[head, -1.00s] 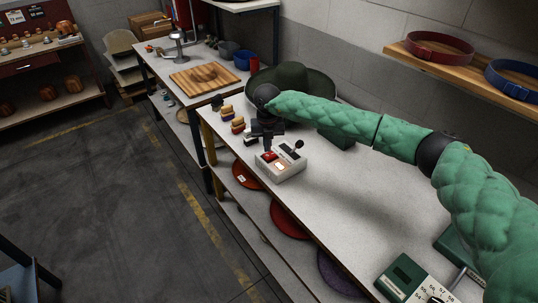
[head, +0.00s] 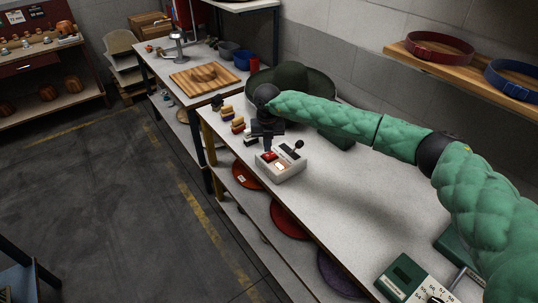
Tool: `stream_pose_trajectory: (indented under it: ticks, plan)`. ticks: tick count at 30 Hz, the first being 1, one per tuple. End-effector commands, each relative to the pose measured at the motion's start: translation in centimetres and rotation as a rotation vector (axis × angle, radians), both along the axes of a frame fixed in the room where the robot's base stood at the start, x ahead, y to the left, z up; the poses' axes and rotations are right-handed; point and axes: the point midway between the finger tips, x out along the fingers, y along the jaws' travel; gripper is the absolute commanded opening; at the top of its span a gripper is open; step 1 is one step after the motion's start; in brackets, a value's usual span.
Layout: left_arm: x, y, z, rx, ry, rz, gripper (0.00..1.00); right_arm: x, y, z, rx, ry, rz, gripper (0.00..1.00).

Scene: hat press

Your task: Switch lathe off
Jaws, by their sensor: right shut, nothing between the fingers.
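A light grey control box (head: 284,169) stands on the white workbench, near its front edge. On its top are a red button or switch (head: 269,156), a small lit orange-white part (head: 280,166) and a black lever with a round knob (head: 298,145). My right gripper (head: 268,149) is shut and empty, pointing down just above the red switch. Whether its fingertips touch the switch I cannot tell. My left gripper is not in view.
Several brushes (head: 236,122) lie left of the box. A green device with a number dial (head: 403,272) stands at the near right. A wall shelf (head: 470,70) holds a red and a blue band. The bench (head: 340,205) between box and dial is clear.

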Motion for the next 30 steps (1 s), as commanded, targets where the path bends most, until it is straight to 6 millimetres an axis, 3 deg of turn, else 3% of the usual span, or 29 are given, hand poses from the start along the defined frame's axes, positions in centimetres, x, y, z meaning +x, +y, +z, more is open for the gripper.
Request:
stream_pose_trajectory:
  ticks: [30]
  plan:
    - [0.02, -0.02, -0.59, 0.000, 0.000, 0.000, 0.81, -0.01, 0.01, -0.75, 0.000, 0.000, 0.000, 0.00]
